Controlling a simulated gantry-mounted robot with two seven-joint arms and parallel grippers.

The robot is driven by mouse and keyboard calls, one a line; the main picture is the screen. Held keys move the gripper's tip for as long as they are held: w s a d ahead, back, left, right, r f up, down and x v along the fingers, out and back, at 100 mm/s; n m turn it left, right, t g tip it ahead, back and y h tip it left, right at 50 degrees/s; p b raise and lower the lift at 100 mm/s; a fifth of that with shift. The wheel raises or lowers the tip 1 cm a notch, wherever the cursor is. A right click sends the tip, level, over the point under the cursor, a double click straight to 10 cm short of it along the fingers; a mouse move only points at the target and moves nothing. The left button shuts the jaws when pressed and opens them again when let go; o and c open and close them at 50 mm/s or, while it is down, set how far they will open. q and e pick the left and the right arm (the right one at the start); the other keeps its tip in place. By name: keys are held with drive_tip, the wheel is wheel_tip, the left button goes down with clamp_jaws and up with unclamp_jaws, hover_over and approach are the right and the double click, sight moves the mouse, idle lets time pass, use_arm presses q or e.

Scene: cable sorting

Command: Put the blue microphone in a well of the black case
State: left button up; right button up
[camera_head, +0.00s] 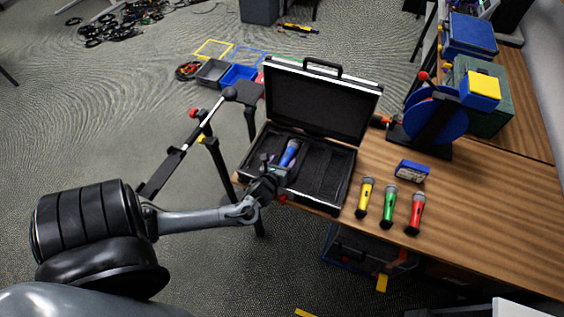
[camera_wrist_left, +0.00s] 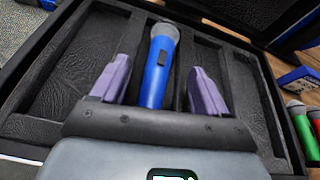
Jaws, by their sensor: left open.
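The black case (camera_head: 335,155) lies open on the wooden table, its lid raised at the back. The blue microphone (camera_head: 290,152) lies in one of the case's long wells, left of the middle, its grey head pointing away from me. In the left wrist view the blue microphone (camera_wrist_left: 157,75) shows between the fingers. My left gripper (camera_head: 272,170) is at the front of the case, over the microphone's near end. Its two purple fingers (camera_wrist_left: 156,82) are open, one on each side of the microphone with gaps. The microphone's near end is hidden by the gripper. My right gripper is not in view.
Other wells in the case look empty.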

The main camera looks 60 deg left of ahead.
use_arm(q)
drive_tip(key=shift+s+f, duration=0.15)
drive_tip(key=shift+f, duration=0.1)
drive_tip(key=shift+r, duration=0.5)
drive_tip(key=p+v, duration=0.2)
drive_tip(key=v, duration=0.9)
drive_tip(key=d+n+g+h, duration=0.3)
drive_tip(key=d+n+h, duration=0.3)
drive_tip(key=d+n, duration=0.65)
drive_tip(key=s+d+r+n+g+h, duration=0.2)
drive_tip(key=s+d+r+n+g, duration=0.2)
drive_tip(key=d+n, duration=0.5)
drive_tip(key=shift+s+r+n+h, duration=0.3)
drive_tip(key=shift+s+r+n, duration=1.1)
drive_tip(key=shift+n, duration=0.15)
drive_tip(key=shift+d, duration=0.1)
